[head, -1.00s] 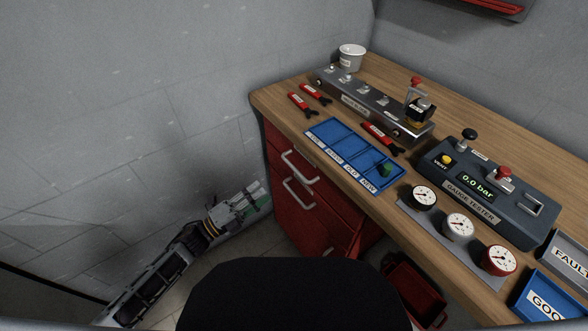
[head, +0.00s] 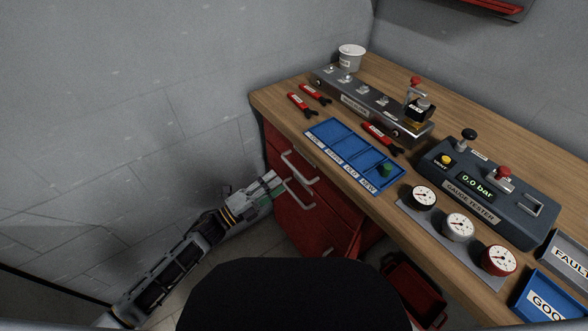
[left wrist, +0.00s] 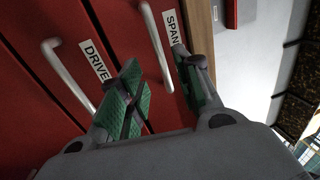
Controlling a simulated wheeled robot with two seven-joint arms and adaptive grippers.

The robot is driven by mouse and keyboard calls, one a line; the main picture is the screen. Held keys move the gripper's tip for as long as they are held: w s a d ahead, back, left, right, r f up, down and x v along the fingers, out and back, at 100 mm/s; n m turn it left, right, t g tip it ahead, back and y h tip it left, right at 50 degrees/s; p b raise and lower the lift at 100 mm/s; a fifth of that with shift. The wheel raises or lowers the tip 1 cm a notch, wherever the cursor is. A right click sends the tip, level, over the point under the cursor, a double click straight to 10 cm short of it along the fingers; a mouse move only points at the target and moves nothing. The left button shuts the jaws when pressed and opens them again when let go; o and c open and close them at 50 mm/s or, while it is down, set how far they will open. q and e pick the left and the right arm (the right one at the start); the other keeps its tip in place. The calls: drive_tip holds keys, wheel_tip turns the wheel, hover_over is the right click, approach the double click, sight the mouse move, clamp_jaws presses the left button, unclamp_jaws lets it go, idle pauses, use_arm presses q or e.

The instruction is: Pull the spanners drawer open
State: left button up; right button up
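The spanners drawer is the top red drawer (head: 275,141) under the worktop, and its front looks shut. Its pale bar handle (head: 301,167) shows in the head view. In the left wrist view the handle (left wrist: 154,40) lies beside a label (left wrist: 172,27) reading "SPAN", the rest hidden by a finger. My left gripper (head: 278,186) is open at the drawer fronts. Its green-padded fingers (left wrist: 160,92) are apart, with the near end of the spanners handle in the gap between them; I cannot tell whether they touch it. My right gripper is out of view.
A lower drawer handle (left wrist: 68,73) with a label starting "DRIVE" is close to the left finger. The grey wall (head: 170,120) stands left of the cabinet. The wooden worktop (head: 285,95) overhead holds a blue tray (head: 340,151) and a gauge tester (head: 490,190).

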sight(294, 168)
use_arm(q)
drive_tip(key=shift+x, duration=4.15)
clamp_jaws()
